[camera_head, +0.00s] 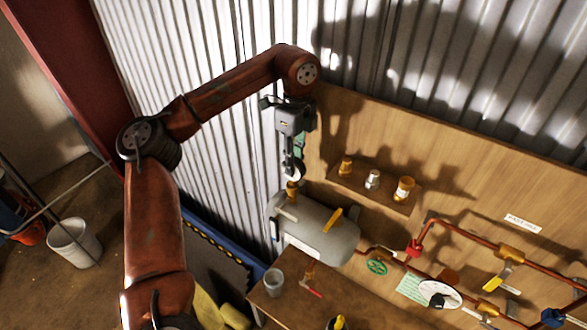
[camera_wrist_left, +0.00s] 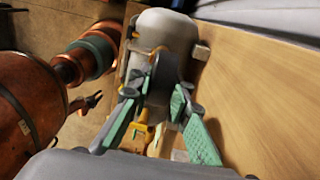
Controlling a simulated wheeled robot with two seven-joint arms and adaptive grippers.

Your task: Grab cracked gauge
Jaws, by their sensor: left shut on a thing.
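The gauge (camera_head: 298,171) is a small round dial with a pale face, just above a brass fitting (camera_head: 292,188) on the grey tank. Its dark round body shows in the left wrist view (camera_wrist_left: 165,72). My left gripper (camera_head: 291,166) reaches down from above and is shut on the gauge. Its green-padded fingers flank the gauge in the left wrist view. I cannot tell whether the gauge is still joined to the fitting, and no crack is visible. My right gripper is not in view.
The grey tank (camera_head: 325,238) stands against the wooden backboard (camera_head: 450,165). A small shelf (camera_head: 372,190) holds several fittings to the right. Copper pipes with valves (camera_head: 500,275) run at lower right. A grey cup (camera_head: 273,281) and a red-headed hammer (camera_head: 311,289) are on the bench below.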

